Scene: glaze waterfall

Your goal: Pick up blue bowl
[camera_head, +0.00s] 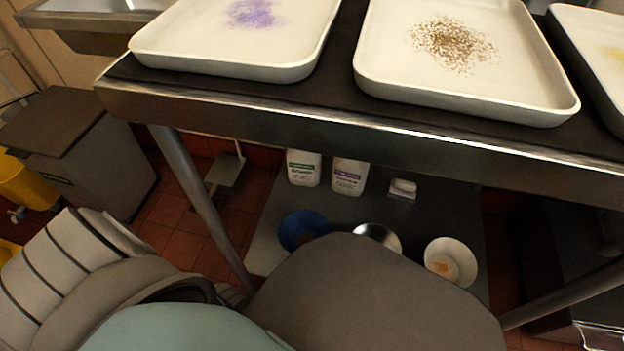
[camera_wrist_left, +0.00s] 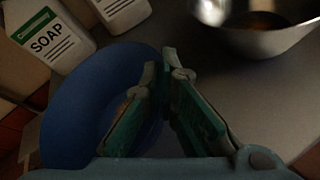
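The blue bowl (camera_head: 302,228) sits on the low shelf under the table, left of a metal bowl. It also shows in the left wrist view (camera_wrist_left: 80,100), with its right part behind my fingers. My left gripper (camera_wrist_left: 165,75) is at the bowl's right side. Its two green-padded fingers are apart. The left finger overlaps the inside of the bowl and the right finger is on the outer side. Whether either finger touches the rim cannot be told. In the head view my arm hides this gripper. My right gripper is not in view.
A metal bowl (camera_head: 378,236) stands close on the right, and a white bowl (camera_head: 450,262) further right. Two white bottles (camera_head: 303,168) (camera_head: 348,176) stand behind. The table edge (camera_head: 330,130) with large trays overhangs the shelf, and a table leg (camera_head: 200,195) is at left.

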